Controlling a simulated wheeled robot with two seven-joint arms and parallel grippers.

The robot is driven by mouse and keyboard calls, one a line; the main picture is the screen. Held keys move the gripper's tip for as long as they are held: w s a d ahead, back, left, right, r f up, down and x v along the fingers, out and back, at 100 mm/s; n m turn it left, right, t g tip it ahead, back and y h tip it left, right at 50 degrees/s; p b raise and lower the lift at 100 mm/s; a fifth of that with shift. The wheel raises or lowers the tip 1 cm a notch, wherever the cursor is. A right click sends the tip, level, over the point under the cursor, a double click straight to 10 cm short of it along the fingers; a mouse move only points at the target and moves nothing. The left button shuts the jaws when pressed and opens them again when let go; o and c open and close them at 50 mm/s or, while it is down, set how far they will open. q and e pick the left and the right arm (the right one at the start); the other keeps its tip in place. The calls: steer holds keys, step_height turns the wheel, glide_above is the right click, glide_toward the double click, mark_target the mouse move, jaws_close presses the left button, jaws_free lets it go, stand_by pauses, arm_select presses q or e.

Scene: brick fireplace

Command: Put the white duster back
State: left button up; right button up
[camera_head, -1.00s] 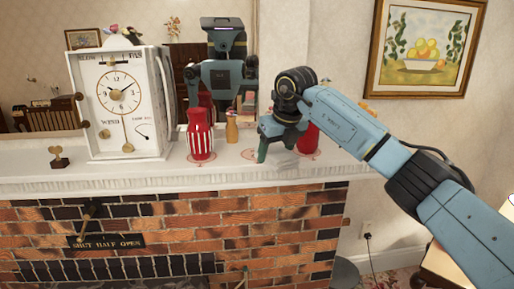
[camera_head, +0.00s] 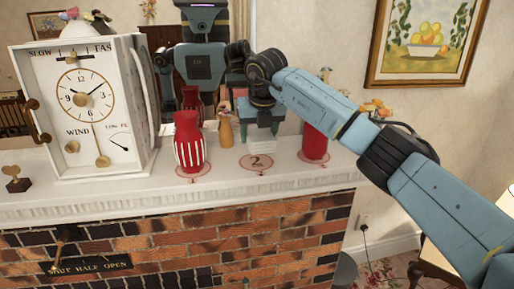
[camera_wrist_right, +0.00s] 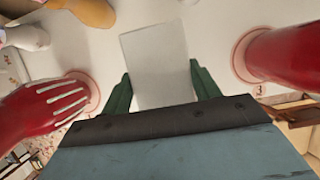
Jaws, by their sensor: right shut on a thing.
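The white duster shows as a plain pale block (camera_wrist_right: 158,62) in the right wrist view, between the two green fingers. My right gripper (camera_wrist_right: 160,88) is shut on it. In the head view my right gripper (camera_head: 258,118) is above the mantel, behind the empty ring marked 2 (camera_head: 257,162), and the white block (camera_head: 263,133) shows below its fingers. Whether the block touches the mantel I cannot tell. My left gripper is not in view.
A red vase with white drips (camera_head: 188,142) stands left of ring 2. A plain red vase (camera_head: 315,142) stands right. A small orange-yellow bottle (camera_head: 225,130) stands behind. A white clock (camera_head: 85,105) is at the left, and a mirror backs the mantel.

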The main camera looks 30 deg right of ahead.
mark_target(258, 160)
steer(key=shift+s+f, duration=0.1)
steer(key=shift+f, duration=0.6)
step_height(258, 160, down, 3)
steer(key=shift+f+p, duration=0.1)
steer(key=shift+p, duration=0.4)
steer(key=shift+f, duration=0.25)
steer(key=o, duration=0.9)
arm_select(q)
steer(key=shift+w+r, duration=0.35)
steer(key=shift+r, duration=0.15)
arm_select(e)
steer(key=shift+o, duration=0.2)
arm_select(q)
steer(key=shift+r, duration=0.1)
